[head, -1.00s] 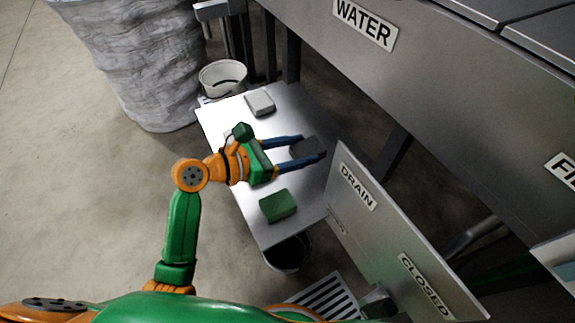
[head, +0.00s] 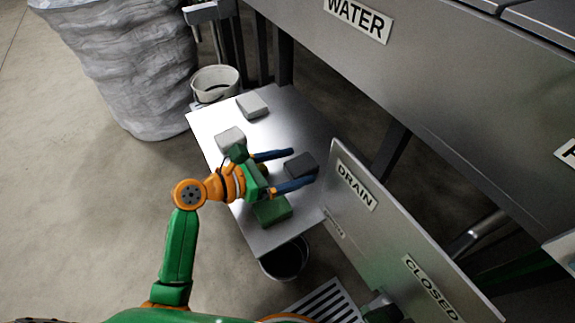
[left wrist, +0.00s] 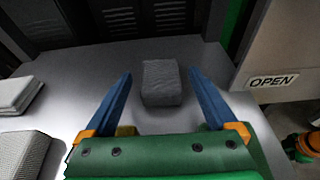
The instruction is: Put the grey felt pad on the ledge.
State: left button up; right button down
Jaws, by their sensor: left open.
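The grey felt pad looks like the dark grey block (head: 301,165) on the metal surface, near its right side. In the left wrist view the grey pad (left wrist: 161,84) lies flat between the fingers, with a gap on each side. My left gripper (head: 303,166) is open, its blue fingers reaching to either side of the pad; they also show in the left wrist view (left wrist: 160,74). The flat metal surface (head: 290,125) under the pad may be the ledge; I cannot tell for sure. My right gripper is not in view.
A green pad (head: 271,211) lies close to the gripper's near side. Two pale pads, one farther back (head: 252,105) and one beside the wrist (head: 231,138), share the surface. The upright DRAIN panel (head: 350,205) borders it on the right. A white bucket (head: 215,82) stands behind.

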pick_arm(q)
jog(key=shift+s+a+r, duration=0.15)
jog(key=shift+a+r, duration=0.05)
jog(key=shift+a, duration=0.1)
jog(key=p+v, duration=0.2)
jog(key=v, duration=0.8)
jog(key=shift+s+a+r, duration=0.1)
jog(key=shift+s+a, duration=0.05)
jog(key=shift+s+a+r, duration=0.1)
jog(key=shift+s+a, duration=0.2)
jog(key=shift+a, duration=0.05)
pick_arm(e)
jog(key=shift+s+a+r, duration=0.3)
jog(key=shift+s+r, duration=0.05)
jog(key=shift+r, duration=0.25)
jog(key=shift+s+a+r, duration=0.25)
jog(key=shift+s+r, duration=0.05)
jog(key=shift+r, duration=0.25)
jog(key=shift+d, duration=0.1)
